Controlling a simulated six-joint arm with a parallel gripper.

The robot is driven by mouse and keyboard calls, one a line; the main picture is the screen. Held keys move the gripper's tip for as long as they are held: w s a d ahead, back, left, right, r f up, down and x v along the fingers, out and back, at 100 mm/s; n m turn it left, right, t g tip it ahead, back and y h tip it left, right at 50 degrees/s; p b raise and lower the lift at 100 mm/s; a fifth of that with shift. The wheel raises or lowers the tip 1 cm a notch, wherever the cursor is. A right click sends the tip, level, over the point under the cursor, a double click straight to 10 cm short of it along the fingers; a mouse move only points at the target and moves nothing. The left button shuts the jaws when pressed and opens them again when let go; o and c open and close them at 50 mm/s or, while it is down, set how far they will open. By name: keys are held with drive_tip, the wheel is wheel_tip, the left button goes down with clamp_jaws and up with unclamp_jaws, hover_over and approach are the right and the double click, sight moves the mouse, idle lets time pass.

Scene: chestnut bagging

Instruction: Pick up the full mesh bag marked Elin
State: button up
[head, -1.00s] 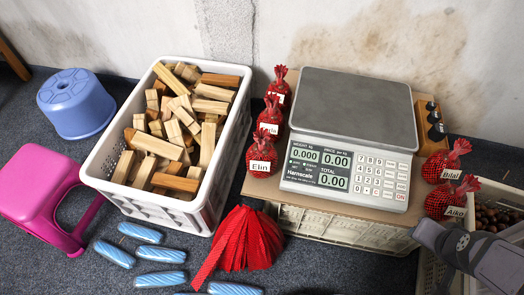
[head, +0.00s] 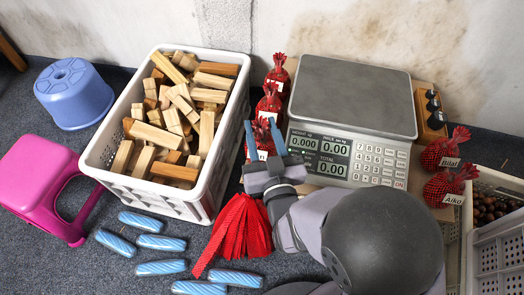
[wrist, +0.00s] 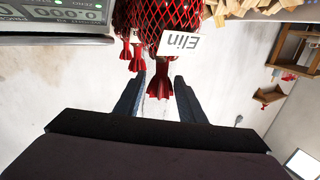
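The red mesh bag marked Elin (head: 263,137) stands at the front left of the scale's board, partly hidden by my gripper in the head view. In the wrist view the bag (wrist: 140,22) hangs upside down at the top, with its white Elin label (wrist: 180,43) showing and its gathered red neck pointing at my gripper. My gripper (head: 260,124) is open, one blue finger on each side of the bag in the picture. In the wrist view the gripper (wrist: 159,78) has the neck in its gap. Whether the fingers touch it I cannot tell.
Two more red bags (head: 268,103) stand close behind Elin. The scale (head: 352,97) is just to the right, and a white crate of wood blocks (head: 128,187) is just to the left. Bags marked Bilal (head: 441,152) and Aiko (head: 446,184) stand at the right.

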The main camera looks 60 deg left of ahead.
sight(263, 136)
drive_tip(key=f, duration=0.1)
drive_tip(key=d+f+b, duration=0.1)
drive_tip(key=d+f+t, duration=0.1)
drive_tip(key=shift+s, duration=0.25)
drive_tip(key=b+x, duration=0.4)
drive_tip(key=x, duration=0.3)
drive_tip(key=shift+a+r, duration=0.3)
drive_tip(key=shift+r, duration=0.1)
clamp_jaws()
